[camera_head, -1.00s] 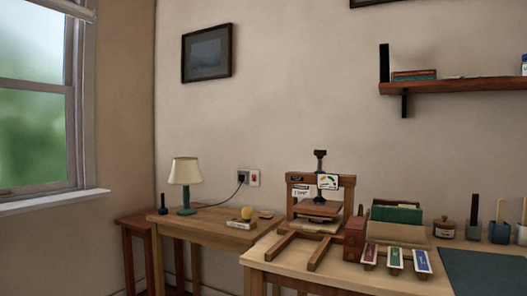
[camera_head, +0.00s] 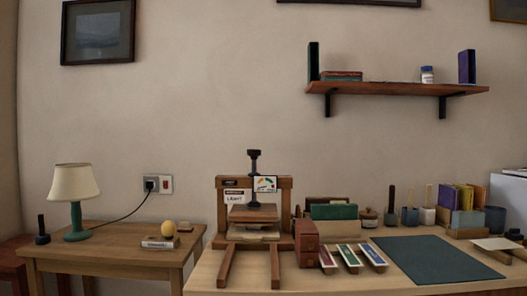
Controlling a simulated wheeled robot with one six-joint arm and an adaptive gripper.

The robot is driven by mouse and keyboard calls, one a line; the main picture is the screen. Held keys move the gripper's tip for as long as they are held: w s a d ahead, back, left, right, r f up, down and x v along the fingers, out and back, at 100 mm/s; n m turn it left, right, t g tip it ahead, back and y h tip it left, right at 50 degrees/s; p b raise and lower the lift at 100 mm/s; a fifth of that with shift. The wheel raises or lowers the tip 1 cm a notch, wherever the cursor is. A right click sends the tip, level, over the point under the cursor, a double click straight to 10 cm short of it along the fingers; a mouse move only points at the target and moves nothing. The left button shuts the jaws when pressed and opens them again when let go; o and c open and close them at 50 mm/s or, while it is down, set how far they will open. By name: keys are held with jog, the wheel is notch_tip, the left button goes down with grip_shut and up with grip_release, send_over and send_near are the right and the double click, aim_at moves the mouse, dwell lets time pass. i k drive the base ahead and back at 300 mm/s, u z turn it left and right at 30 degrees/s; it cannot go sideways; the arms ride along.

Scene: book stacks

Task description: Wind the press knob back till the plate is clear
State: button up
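The wooden press (camera_head: 285,200) stands on the light wooden bench, near its left end. Its dark knob (camera_head: 254,154) sits on top of an upright screw above the crossbeam. The wooden press plate (camera_head: 253,213) hangs low in the frame. A pale layered stack (camera_head: 252,232) lies beneath it; whether the plate touches the stack I cannot tell. My gripper is not in view.
Right of the press are a small wooden drawer box (camera_head: 306,236), coloured trays (camera_head: 350,258) and a dark mat (camera_head: 434,259). A shelf (camera_head: 400,88) hangs above.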

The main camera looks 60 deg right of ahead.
aim_at(254, 154)
jog(key=z, duration=0.75)
jog(key=i, duration=0.7)
jog(key=z, duration=0.85)
